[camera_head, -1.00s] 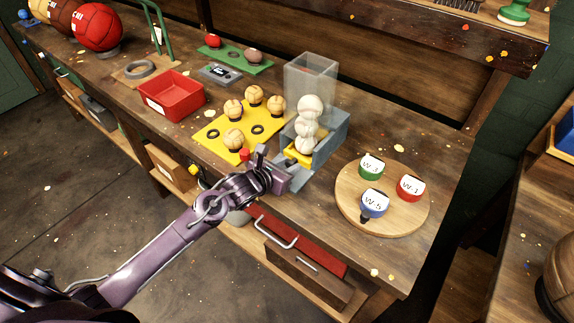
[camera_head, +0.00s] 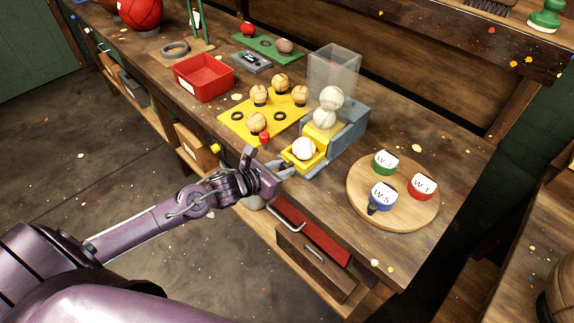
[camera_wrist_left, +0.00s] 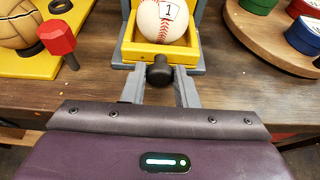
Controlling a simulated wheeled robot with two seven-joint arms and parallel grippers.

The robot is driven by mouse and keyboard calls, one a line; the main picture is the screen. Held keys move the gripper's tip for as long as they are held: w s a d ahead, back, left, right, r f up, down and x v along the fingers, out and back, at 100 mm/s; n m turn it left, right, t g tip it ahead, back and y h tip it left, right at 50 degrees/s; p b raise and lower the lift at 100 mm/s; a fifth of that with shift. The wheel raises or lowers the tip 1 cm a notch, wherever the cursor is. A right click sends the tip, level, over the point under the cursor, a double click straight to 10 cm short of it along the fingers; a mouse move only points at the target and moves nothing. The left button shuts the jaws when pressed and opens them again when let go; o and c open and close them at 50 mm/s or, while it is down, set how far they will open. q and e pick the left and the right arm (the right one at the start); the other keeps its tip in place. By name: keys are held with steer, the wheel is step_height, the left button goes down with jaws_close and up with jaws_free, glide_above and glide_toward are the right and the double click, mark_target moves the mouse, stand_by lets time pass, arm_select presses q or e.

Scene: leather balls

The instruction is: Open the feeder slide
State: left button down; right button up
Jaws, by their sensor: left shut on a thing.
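The feeder has a grey-blue body (camera_head: 350,126) and a clear hopper (camera_head: 335,68) holding two visible white balls (camera_head: 329,98). Its yellow slide (camera_head: 316,164) sticks out of the front, toward the bench edge. A white ball (camera_head: 303,148) sits in the slide's tray; in the left wrist view this ball (camera_wrist_left: 166,20) has red stitching and a label "1". My left gripper (camera_head: 280,173) is at the slide's front end. In the left wrist view its fingers (camera_wrist_left: 159,80) are shut on the slide's black knob (camera_wrist_left: 159,68). My right gripper is out of view.
A yellow board (camera_head: 235,121) with several tan balls and a red knob (camera_head: 264,138) stands left of the slide. A round wooden board (camera_head: 362,205) with three labelled pots is at the right. A red bin (camera_head: 204,82) stands farther left. Below is a drawer (camera_head: 318,262).

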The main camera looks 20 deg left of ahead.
arm_select(q)
steer(key=shift+w, duration=0.1)
steer(key=c, duration=1.2)
jaws_free()
steer(key=shift+f, duration=0.1)
steer(key=shift+o, duration=0.3)
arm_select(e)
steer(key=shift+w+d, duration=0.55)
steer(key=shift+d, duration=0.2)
arm_select(q)
steer(key=v, duration=0.7)
steer(key=shift+s+r+b, duration=0.25)
steer(key=shift+s+b, duration=0.05)
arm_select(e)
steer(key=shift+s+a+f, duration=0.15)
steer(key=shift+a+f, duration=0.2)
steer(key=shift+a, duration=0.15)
arm_select(q)
steer(key=shift+a, duration=0.1)
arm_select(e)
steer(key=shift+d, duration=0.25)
